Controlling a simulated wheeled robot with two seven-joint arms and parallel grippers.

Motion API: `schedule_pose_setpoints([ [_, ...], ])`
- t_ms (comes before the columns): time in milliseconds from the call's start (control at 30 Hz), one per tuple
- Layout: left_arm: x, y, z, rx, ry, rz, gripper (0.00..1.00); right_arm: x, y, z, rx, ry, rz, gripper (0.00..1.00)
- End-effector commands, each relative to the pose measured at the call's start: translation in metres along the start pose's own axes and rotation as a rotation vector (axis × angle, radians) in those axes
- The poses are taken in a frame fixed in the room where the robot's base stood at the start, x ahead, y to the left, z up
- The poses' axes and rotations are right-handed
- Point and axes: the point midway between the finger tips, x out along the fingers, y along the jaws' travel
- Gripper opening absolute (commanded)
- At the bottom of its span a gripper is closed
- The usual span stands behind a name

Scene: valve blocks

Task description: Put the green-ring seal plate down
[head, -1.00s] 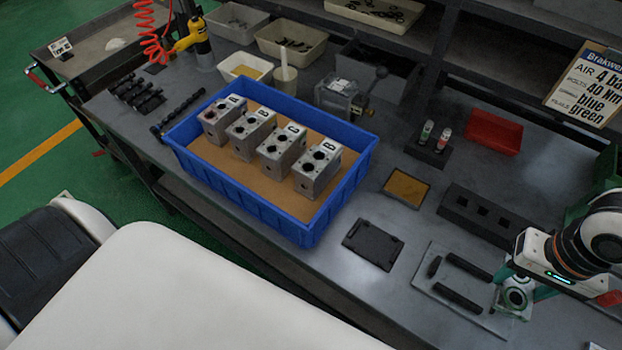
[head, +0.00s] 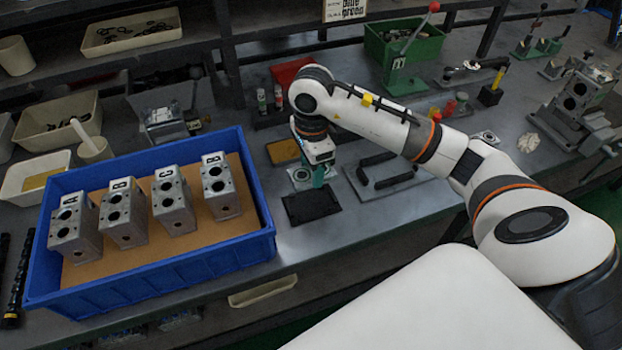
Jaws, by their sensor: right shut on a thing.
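My right gripper (head: 317,176) points down over the bench, left of the grey board with black bars. It is shut on the green-ring seal plate (head: 300,176), a small pale square plate with a round centre. The plate shows at the gripper's left side, just behind the black mat (head: 311,206) in the picture. The fingers hide part of the plate, and I cannot tell whether it touches the bench. My left gripper is not in view.
A blue crate (head: 190,262) with several lettered valve blocks stands left. An amber-topped tray (head: 283,150) lies behind the mat. The grey board with black bars (head: 385,180) is at right. Small bottles (head: 263,101) stand behind. Bench room is free in front of the mat.

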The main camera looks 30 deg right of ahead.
Motion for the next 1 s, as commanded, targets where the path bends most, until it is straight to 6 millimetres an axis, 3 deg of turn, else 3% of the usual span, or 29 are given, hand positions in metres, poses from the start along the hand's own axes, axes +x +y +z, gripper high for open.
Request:
schedule_pose_setpoints([
  [300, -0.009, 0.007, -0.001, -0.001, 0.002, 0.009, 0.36, 0.052, 0.0, 0.002, 0.043, 0.0, -0.006, 0.18],
  [700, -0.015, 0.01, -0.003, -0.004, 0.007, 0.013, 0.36, 0.095, 0.0, 0.001, 0.041, 0.001, -0.005, 0.18],
  [1000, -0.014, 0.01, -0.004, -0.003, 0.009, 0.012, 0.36, 0.101, 0.001, 0.002, 0.039, 0.001, 0.0, 0.18],
])
